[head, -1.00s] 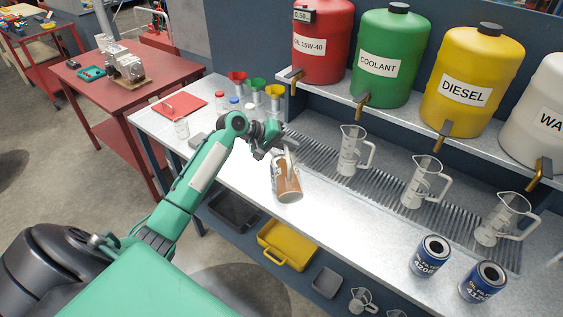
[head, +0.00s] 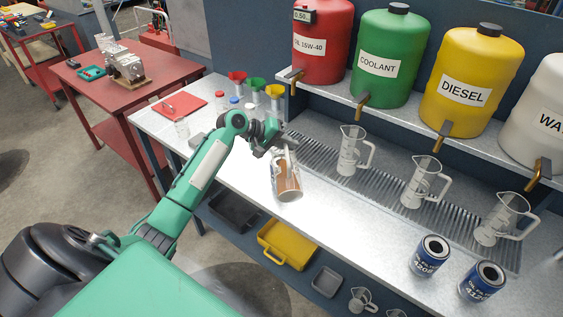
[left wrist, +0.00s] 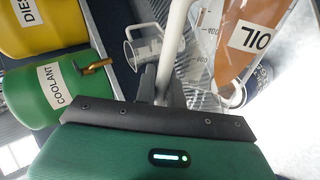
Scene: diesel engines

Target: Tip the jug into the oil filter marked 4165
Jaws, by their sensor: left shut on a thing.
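My left gripper (head: 268,147) is shut on the handle of a clear jug (head: 287,182) holding brown oil. Two blue oil filters with open tops stand at the bench's front right. One filter (head: 430,256) reads 4208; the other filter (head: 482,282) begins with 41, its last digits unclear. My right gripper is not in view.
Several empty jugs (head: 354,152) stand on the drip grate under the coolant (head: 380,62) and diesel (head: 470,85) tanks. Funnels (head: 257,88) and a red mat (head: 180,104) are at the left end. The bench between the held jug and the filters is clear.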

